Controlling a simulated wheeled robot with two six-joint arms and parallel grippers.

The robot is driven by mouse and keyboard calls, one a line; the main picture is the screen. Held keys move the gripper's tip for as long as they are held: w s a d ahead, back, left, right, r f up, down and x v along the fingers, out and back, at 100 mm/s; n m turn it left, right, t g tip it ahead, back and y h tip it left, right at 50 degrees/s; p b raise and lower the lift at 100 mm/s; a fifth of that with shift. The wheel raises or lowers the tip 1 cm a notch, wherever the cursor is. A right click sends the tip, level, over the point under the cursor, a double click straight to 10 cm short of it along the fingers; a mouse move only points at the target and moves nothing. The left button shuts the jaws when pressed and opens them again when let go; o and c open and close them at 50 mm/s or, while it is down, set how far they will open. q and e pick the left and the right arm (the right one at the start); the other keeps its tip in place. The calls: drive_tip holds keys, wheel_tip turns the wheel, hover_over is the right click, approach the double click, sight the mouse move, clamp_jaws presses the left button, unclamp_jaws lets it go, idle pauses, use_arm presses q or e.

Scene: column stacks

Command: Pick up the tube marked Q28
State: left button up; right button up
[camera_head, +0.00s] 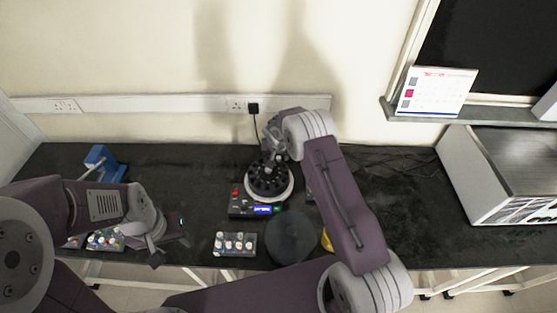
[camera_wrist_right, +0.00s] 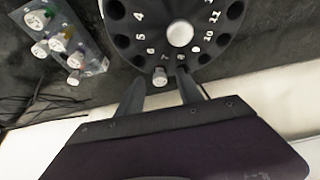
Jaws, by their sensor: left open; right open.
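A tube (camera_wrist_right: 160,74) with a pale cap sits at the rim of the black numbered rotor (camera_wrist_right: 150,38), by number 7, in the right wrist view. Its marking is too small to read. My right gripper (camera_wrist_right: 160,84) is open, one finger on each side of this tube; I cannot tell whether they touch it. In the head view my right gripper (camera_head: 271,156) is above the back of the rotor (camera_head: 266,183). My left gripper (camera_head: 172,241) is empty and open at the left front, away from the rotor. I cannot make out Q28 on any tube.
A rack (camera_head: 235,251) of several capped tubes stands in front of the centrifuge panel (camera_head: 240,207). Another rack (camera_head: 105,246) is partly behind my left arm. A dark round disc (camera_head: 291,237) lies right of the front rack. A blue object (camera_head: 101,158) stands at the back left.

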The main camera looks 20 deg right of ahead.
sight(278, 158)
drive_tip(key=shift+w+f, duration=0.1)
clamp_jaws()
drive_tip(key=shift+r, duration=0.2)
drive_tip(key=shift+r, duration=0.35)
wheel_tip(278, 158, up, 3)
drive_tip(key=shift+r+p, duration=0.15)
drive_tip(key=shift+p, duration=1)
drive_tip(key=s+d+r+p, duration=0.2)
drive_tip(key=s+d+r, duration=0.4)
drive_tip(key=s+d, duration=0.2)
drive_tip(key=shift+s+r, duration=0.35)
drive_tip(key=shift+r, duration=0.05)
